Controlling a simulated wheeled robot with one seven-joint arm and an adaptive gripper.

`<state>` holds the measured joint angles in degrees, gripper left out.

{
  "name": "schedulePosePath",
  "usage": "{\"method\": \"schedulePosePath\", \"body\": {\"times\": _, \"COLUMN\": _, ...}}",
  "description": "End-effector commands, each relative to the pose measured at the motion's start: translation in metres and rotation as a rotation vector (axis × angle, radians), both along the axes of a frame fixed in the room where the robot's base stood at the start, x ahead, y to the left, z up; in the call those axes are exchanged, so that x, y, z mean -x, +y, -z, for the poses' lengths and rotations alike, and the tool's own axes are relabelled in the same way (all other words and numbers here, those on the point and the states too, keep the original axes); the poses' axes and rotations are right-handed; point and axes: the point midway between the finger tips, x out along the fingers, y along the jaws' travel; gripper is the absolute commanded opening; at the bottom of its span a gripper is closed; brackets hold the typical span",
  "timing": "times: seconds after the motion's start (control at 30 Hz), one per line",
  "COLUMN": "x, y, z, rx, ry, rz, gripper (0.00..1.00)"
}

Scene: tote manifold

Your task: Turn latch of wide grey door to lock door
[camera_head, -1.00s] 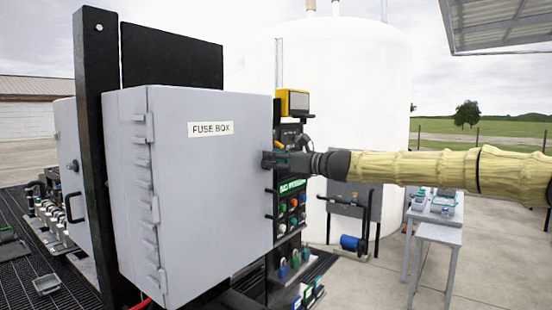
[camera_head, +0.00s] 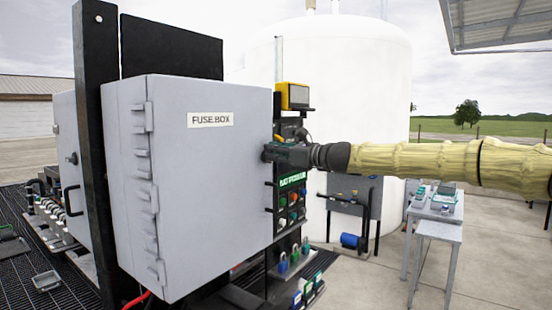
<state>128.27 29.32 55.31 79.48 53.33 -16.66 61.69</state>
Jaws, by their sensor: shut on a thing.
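The wide grey door (camera_head: 205,200) carries a "FUSE BOX" label and sits on the front of a grey box, with hinges along its left side. It looks closed. My gripper (camera_head: 270,153) is at the door's right edge, in the upper half, reaching in from the right. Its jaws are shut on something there. The latch itself cannot be made out, as the gripper covers that spot. My arm is in a pale yellow sleeve.
A black post (camera_head: 97,140) stands left of the box. A white tank (camera_head: 350,90) and small grey tables (camera_head: 437,232) stand at the right.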

Motion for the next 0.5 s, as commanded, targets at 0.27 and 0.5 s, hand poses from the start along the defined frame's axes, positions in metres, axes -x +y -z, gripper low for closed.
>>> {"method": "schedulePosePath", "body": {"times": 0.27, "x": 0.0042, "y": 0.0032, "z": 0.0073, "rx": 0.146, "ry": -0.203, "rz": 0.000, "gripper": 0.00}}
{"method": "schedulePosePath", "body": {"times": 0.5, "x": 0.0075, "y": 0.0062, "z": 0.0093, "rx": 0.279, "ry": -0.387, "rz": 0.000, "gripper": 0.00}}
